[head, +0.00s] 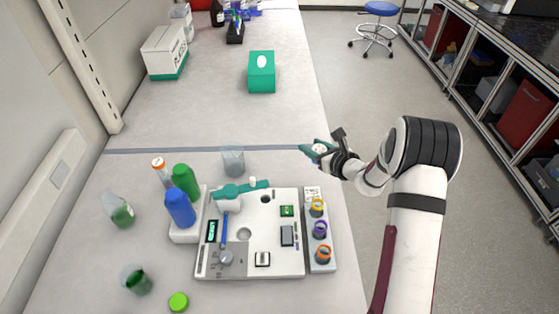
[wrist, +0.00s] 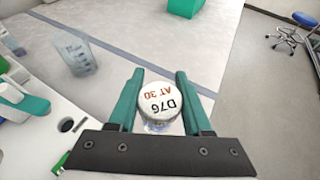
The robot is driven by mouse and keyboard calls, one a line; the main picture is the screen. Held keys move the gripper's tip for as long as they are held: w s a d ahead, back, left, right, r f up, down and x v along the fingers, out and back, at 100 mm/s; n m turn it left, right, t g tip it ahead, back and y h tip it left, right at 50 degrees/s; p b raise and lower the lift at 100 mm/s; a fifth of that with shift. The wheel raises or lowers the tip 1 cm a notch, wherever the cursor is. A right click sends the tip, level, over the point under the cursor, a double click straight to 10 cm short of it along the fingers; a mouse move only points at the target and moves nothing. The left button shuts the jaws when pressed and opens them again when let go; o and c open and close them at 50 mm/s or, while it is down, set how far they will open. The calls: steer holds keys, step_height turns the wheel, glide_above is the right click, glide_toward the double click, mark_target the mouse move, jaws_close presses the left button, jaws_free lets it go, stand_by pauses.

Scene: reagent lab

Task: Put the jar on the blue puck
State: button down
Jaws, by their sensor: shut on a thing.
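My gripper (head: 318,149) is near the bench's right edge, behind and right of the white device. In the wrist view, its green fingers (wrist: 160,74) are shut on a jar with a round white lid (wrist: 159,98) marked "D76 AT 30". The jar's body is mostly hidden under the lid. In the head view, only a small white part of the jar shows between the fingers. I cannot clearly make out a blue puck. A strip right of the device has a yellow ring (head: 317,207), a violet-blue ring (head: 320,229) and an orange ring (head: 323,254).
The white device (head: 275,262) fills the front middle. A green tissue box (head: 261,72) is farther back. The bench between beaker and tissue box is clear.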

steer(key=shift+d+r, duration=0.2)
steer(key=shift+r, duration=0.25)
step_height(320, 180, up, 9)
steer(key=s+a+n+g+y, duration=0.3)
steer(key=s+a+n, duration=0.15)
steer(key=a, duration=0.65)
steer(key=s+a+n+g+y, duration=0.3)
steer(key=s+a, duration=0.2)
steer(key=a, duration=0.7)
steer(key=s+a+n+g, duration=0.55)
steer(key=s+a, duration=0.25)
steer(key=s, duration=0.6)
steer(key=s+a+n+g, duration=0.5)
steer(key=s+a, duration=0.4)
steer(key=s, duration=0.5)
steer(key=shift+m+g, duration=0.25)
steer(key=shift+m, duration=0.25)
steer(key=s+a+f, duration=0.2)
steer(key=f, duration=0.2)
steer(key=s+a+f, duration=0.3)
steer(key=f, duration=0.1)
steer(key=s+a+f, duration=0.2)
steer(key=a+f, duration=0.1)
steer(key=f, duration=0.1)
steer(key=shift+s+f, duration=0.15)
steer(key=shift+s, duration=0.15)
step_height(320, 180, down, 4)
steer(key=shift+s+a+f, duration=0.1)
